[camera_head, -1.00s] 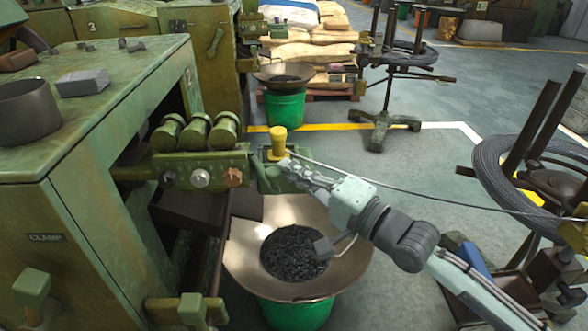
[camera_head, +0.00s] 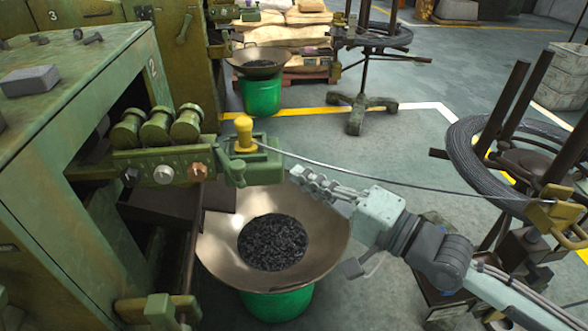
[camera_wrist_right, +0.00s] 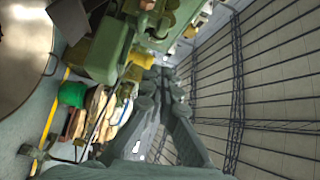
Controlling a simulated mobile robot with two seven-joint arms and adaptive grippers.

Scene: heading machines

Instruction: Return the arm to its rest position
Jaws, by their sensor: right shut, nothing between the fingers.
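My right arm comes in from the lower right in the head view. Its gripper (camera_head: 312,182) is shut and empty, over the right rim of a wide metal pan (camera_head: 322,232) and just right of the machine's wire feed. In the right wrist view the gripper's fingers (camera_wrist_right: 170,85) are together, with green machine parts beyond them. The yellow-topped knob (camera_head: 244,132) on the feed stands apart from the gripper, to its upper left. My left gripper is not in view.
A wire (camera_head: 400,180) runs above my gripper from the feed to a coil stand (camera_head: 470,165) at right. The green machine (camera_head: 85,160) fills the left. The pan of dark pieces (camera_head: 272,242) sits on a green bucket (camera_head: 280,303). Open floor (camera_head: 385,135) lies behind.

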